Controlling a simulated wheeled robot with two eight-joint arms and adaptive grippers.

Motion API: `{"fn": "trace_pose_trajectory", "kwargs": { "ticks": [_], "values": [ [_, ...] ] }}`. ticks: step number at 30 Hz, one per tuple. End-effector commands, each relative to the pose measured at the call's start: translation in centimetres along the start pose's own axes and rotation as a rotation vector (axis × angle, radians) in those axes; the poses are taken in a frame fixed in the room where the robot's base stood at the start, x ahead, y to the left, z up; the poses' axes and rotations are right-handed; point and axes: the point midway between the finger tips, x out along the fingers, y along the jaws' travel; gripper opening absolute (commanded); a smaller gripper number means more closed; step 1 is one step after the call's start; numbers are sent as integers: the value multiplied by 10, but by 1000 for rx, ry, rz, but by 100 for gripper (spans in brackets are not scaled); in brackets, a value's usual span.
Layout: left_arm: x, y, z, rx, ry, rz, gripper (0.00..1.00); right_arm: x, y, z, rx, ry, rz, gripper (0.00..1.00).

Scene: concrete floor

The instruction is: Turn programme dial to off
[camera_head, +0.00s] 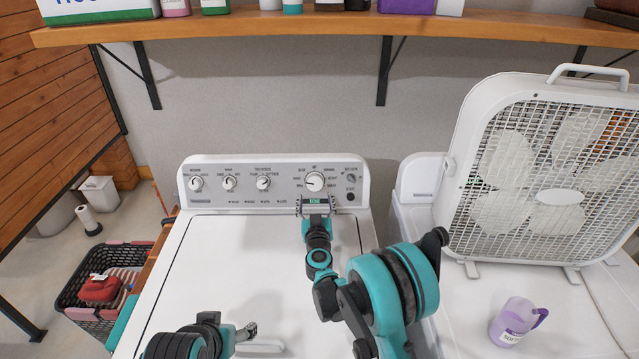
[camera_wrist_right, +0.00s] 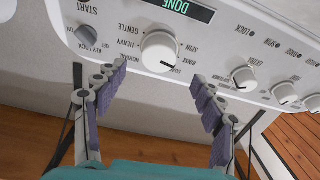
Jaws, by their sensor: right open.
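The programme dial (camera_head: 315,181) is a round white knob on the right part of the washer's control panel (camera_head: 215,171). In the right wrist view the dial (camera_wrist_right: 159,50) shows upside down, with a dark pointer mark towards the lower right and labels such as NORMAL, HEAVY, GENTLE and SPIN around it. My right gripper (camera_wrist_right: 157,78) is open, its purple-padded fingers either side of the dial's line and apart from it. In the head view it (camera_head: 316,207) is just below the dial. My left gripper (camera_head: 246,332) is low over the washer lid; its jaws are unclear.
A lit display (camera_wrist_right: 178,8) reading DONE is beside the dial; smaller knobs (camera_head: 263,183) sit left. A box fan (camera_head: 555,170) and purple-filled jug (camera_head: 515,322) stand on the right machine. A shelf (camera_head: 300,24) overhangs; a basket (camera_head: 80,290) is at left.

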Motion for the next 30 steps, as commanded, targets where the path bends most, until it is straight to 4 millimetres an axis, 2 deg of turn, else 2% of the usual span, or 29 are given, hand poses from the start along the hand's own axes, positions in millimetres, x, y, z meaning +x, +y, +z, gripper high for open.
{"fn": "trace_pose_trajectory", "kwargs": {
  "ticks": [4, 15, 19, 26, 28, 30],
  "values": [
    [2, 0, 2, 0, 0, 0, 69, 14, 0, 4, 0, -2, 5, 69],
    [10, 0, 7, 0, 0, 0, 69, 70, 0, 3, 0, -2, 3, 69],
    [10, 0, 8, 0, 0, 0, 69, 77, 0, 2, 0, -2, 3, 69],
    [10, 0, 8, 0, 0, 0, 69, 78, 0, 2, 0, -1, 3, 69],
    [10, 0, 7, 0, 0, 0, 69, 78, 0, 2, 0, -1, 3, 56],
    [10, 0, 7, 0, 0, 0, 69, 77, 0, 2, 0, -1, 3, 37]
  ]
}}
